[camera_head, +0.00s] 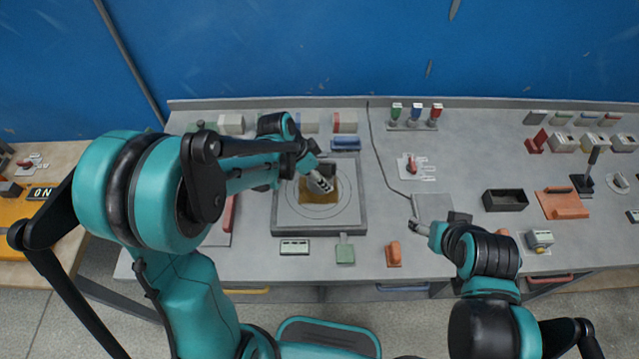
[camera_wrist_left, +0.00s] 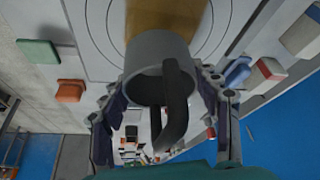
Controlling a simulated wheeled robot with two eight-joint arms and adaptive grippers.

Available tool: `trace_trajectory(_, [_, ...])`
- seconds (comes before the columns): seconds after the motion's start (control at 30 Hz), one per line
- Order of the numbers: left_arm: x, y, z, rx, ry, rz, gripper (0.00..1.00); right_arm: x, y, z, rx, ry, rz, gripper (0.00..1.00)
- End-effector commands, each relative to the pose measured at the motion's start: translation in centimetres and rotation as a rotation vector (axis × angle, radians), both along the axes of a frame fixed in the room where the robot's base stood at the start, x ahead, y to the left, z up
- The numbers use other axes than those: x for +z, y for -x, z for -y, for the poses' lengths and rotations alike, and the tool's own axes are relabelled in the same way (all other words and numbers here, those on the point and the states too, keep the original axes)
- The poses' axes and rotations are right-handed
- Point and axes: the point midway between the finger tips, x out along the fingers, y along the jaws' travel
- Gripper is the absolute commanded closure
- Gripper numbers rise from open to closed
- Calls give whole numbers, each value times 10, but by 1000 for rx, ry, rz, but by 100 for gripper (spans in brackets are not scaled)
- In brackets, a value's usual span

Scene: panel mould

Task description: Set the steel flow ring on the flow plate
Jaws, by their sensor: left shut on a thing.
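The steel flow ring (camera_wrist_left: 158,55) is a hollow grey cylinder with a dark curved handle (camera_wrist_left: 176,105) on its near side. My left gripper (camera_wrist_left: 160,100) is shut on it, with fingers on both sides. In the head view, my left gripper (camera_head: 318,181) is over the middle of the flow plate (camera_head: 290,214), a grey square with engraved circles and a yellow-brown centre (camera_head: 320,197). The arm and gripper partly hide the ring and plate there. I cannot tell whether the ring touches the plate. My right gripper (camera_head: 418,227) is apart, to the right; its opening is unclear.
A green block (camera_head: 345,254), a small display (camera_head: 295,247) and an orange block (camera_head: 393,254) lie in front of the plate. A blue block (camera_head: 345,144) lies behind it. A grey box (camera_head: 432,207) is near my right gripper. A dark tray (camera_head: 505,200) stands farther right.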

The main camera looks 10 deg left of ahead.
Motion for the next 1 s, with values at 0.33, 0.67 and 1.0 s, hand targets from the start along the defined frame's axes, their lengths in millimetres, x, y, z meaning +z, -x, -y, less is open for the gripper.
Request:
trace_trajectory(0.33, [-30, -9, -6, -1, 0, 0, 76, -10, 0, 0, 0, 0, 0, 30])
trace_trajectory(0.67, [-46, -8, -6, -1, 0, 0, 76, -13, 0, 0, 0, 0, 0, 30])
trace_trajectory(1.0, [-50, -8, -6, -1, 0, 0, 18, -17, 0, 0, 0, 0, 0, 30])
